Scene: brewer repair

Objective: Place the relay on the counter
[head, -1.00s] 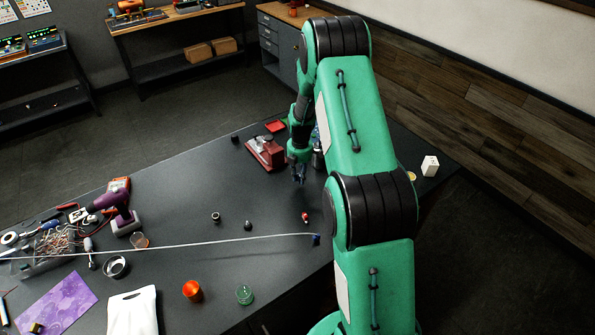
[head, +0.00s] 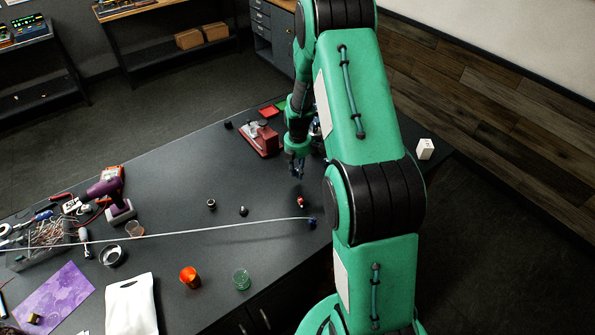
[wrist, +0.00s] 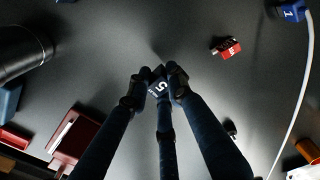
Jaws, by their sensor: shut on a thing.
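My gripper (head: 297,168) is over the right part of the dark counter (head: 190,170). In the wrist view my gripper (wrist: 154,78) is shut on a small dark block with a white "5", the relay (wrist: 158,87); the fingers hide most of it. In the head view the relay is too small and dark to make out. The counter surface (wrist: 110,45) below the fingertips is bare. I cannot tell exactly how high the relay is above it.
A small red part (head: 300,203) lies near my gripper, with a blue cable plug (head: 311,222) beyond it. A red vise-like tool (head: 260,138) stands to the left. A dark knob (head: 243,211) and a ring (head: 211,204) lie mid-counter. Tools crowd the left end.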

